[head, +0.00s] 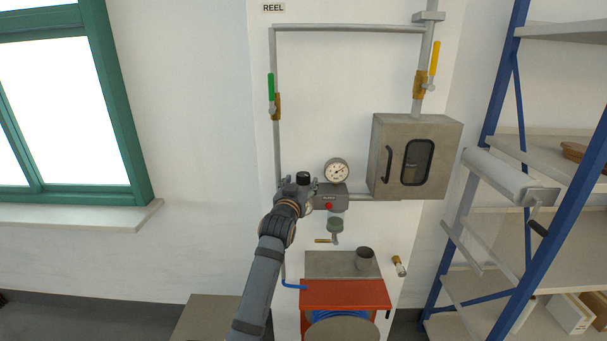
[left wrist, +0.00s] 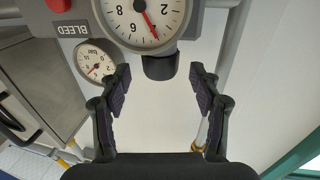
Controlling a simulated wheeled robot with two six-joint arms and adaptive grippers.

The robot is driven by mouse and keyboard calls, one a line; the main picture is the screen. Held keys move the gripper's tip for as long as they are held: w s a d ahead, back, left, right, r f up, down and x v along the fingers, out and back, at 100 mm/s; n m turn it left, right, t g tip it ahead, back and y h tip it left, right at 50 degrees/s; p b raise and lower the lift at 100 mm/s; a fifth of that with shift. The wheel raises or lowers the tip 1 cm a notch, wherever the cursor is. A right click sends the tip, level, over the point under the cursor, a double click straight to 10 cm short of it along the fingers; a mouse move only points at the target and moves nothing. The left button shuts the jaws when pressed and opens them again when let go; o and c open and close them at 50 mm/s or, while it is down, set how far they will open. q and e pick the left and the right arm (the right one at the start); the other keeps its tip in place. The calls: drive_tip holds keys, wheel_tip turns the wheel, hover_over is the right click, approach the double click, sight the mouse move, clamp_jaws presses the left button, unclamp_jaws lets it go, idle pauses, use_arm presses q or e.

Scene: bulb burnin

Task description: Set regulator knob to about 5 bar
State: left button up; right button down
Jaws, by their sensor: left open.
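The black regulator knob (head: 303,176) shows just above my left gripper (head: 297,188) in the head view. In the left wrist view, which is upside down, the knob (left wrist: 160,67) sits at the edge of a large round gauge (left wrist: 143,18). My left gripper (left wrist: 160,76) is open, with one fingertip on each side of the knob and a visible gap on both sides. The large gauge's red needle points between the 6 and the 2, near where 4 lies. My arm hides the lower regulator in the head view. My right gripper is not in view.
A second gauge (head: 337,170) stands above the grey bleed block with its red button (head: 328,206), close right of the gripper. A grey cabinet (head: 415,157) is further right. Pipes run up the wall. Free wall lies to the left, towards the window.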

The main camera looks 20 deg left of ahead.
sight(298, 180)
use_arm(q)
drive_tip(key=w, duration=0.4)
drive_tip(key=shift+a+p, duration=0.25)
drive_tip(key=shift+p, duration=0.1)
drive_tip(key=c, duration=1.2)
drive_tip(key=shift+m+h+p, duration=0.4)
drive_tip(key=shift+h+p, duration=0.2)
drive_tip(key=shift+h, duration=0.4)
drive_tip(key=shift+a+f+m+h, duration=0.1)
drive_tip(key=shift+f+m+h, duration=0.1)
drive_tip(key=shift+m+h, duration=0.4)
drive_tip(key=m+h+b, duration=0.2)
drive_tip(key=h+b, duration=0.1)
drive_tip(key=b, duration=0.3)
drive_tip(key=m+g+h+b, duration=0.1)
drive_tip(key=m+h+b, duration=0.1)
drive_tip(key=b, duration=0.4)
drive_tip(key=shift+f+g+h, duration=0.15)
drive_tip(key=shift+g+h, duration=0.15)
drive_tip(key=shift+h, duration=0.2)
drive_tip(key=shift+r+m+g+h+b, duration=0.3)
drive_tip(key=shift+m+h+b, duration=0.1)
drive_tip(key=shift+h+b, duration=0.2)
